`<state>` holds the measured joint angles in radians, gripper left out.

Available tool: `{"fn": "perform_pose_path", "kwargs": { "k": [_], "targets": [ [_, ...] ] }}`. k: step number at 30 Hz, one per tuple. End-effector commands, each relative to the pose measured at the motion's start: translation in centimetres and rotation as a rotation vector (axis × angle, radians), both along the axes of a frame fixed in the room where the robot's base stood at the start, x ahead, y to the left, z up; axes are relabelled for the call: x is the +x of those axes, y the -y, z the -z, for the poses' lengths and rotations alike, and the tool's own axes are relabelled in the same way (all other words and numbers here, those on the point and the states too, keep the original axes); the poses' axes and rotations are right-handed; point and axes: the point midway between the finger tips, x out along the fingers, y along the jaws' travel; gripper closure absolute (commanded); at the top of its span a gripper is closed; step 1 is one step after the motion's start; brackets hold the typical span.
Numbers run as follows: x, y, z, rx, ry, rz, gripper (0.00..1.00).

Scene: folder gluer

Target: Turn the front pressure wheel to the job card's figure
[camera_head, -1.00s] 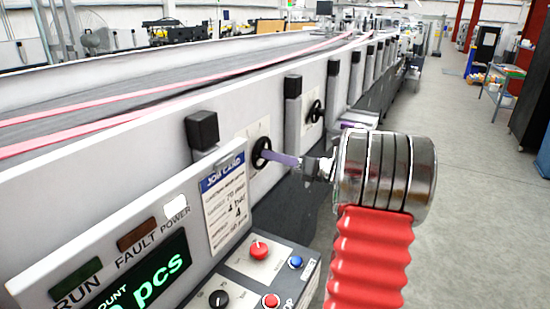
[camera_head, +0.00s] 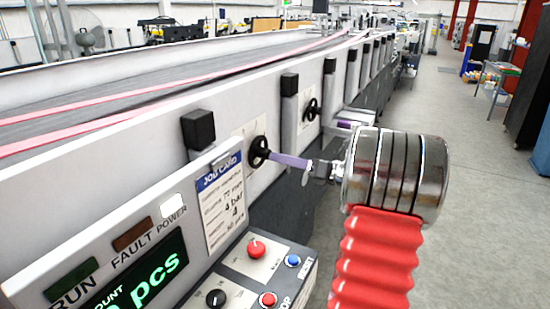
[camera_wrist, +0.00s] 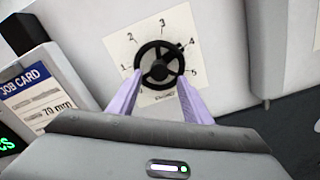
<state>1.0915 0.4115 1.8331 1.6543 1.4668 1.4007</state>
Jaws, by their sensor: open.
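The front pressure wheel (camera_head: 258,151) is a black handwheel on a pale dial plate on the machine's side. In the wrist view the wheel (camera_wrist: 159,63) has a spoked rim, and the plate carries figures 1 to 5 around it. A dark knob on its rim lies near the 4. My gripper (camera_wrist: 159,82) is open, its two lilac fingers pointing at the wheel's lower left and lower right. I cannot tell whether they touch the rim. In the head view my gripper (camera_head: 275,157) is just right of the wheel.
A control panel (camera_head: 240,280) with red, blue and black controls stands below the job card. A second black handwheel (camera_head: 311,110) sits farther along the machine. Black-capped posts (camera_head: 198,130) stick up beside the wheels. Open floor (camera_head: 470,190) lies to the right.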

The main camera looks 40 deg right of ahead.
Motion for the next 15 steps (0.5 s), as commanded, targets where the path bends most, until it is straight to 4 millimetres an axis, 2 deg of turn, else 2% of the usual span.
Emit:
{"fn": "perform_pose_path", "kwargs": {
  "k": [9,15],
  "targets": [
    [-5.4,2.0,0.1,0.001,-0.001,0.004,0.55],
    [-8.0,2.9,0.1,0.0,-0.002,0.003,0.55]
  ]
}}
